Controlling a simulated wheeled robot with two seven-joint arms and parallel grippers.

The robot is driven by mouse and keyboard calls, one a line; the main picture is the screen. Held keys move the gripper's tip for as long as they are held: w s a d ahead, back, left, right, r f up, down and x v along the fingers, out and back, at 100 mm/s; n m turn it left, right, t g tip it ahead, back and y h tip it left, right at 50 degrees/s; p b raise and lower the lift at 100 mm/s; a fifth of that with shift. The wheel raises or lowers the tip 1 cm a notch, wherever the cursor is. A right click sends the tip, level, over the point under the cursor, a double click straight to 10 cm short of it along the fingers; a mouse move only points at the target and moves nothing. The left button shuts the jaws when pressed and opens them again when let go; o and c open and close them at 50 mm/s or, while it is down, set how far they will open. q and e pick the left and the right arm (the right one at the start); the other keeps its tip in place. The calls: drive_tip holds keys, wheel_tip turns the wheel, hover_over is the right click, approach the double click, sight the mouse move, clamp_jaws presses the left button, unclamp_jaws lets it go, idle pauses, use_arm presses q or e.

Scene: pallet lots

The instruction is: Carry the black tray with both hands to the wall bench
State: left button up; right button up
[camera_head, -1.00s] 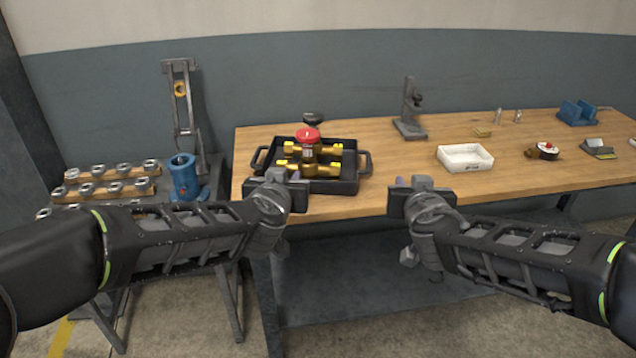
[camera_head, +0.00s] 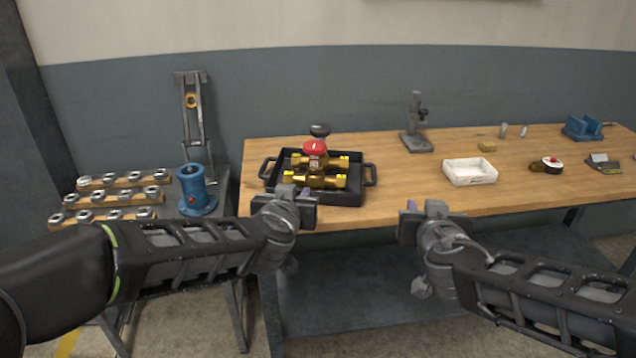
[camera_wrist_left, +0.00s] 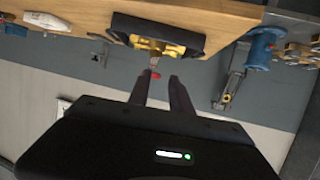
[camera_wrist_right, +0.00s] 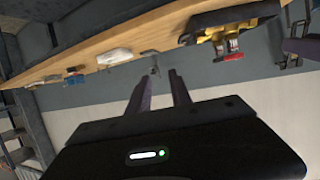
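The black tray (camera_head: 345,197) sits flat on the left part of the wooden wall bench (camera_head: 405,197), with a handle at each side. It holds brass valves (camera_head: 328,181), one with a red knob and one with a black knob. My left gripper (camera_head: 300,194) is open and empty in front of the tray's near side, overlapping it in the head view. My right gripper (camera_head: 418,206) is open and empty at the bench's front edge, right of the tray. The tray also shows in the left wrist view (camera_wrist_left: 130,24) and right wrist view (camera_wrist_right: 205,20).
A white bin (camera_head: 470,181), a grey stand (camera_head: 416,140) and a blue fixture (camera_head: 582,130) stand on the bench to the right. A side table at left holds a blue flanged pipe (camera_head: 196,200) and several wooden racks (camera_head: 115,198).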

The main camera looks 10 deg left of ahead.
drive_tip(key=v, duration=0.8)
drive_tip(key=shift+s, duration=0.15)
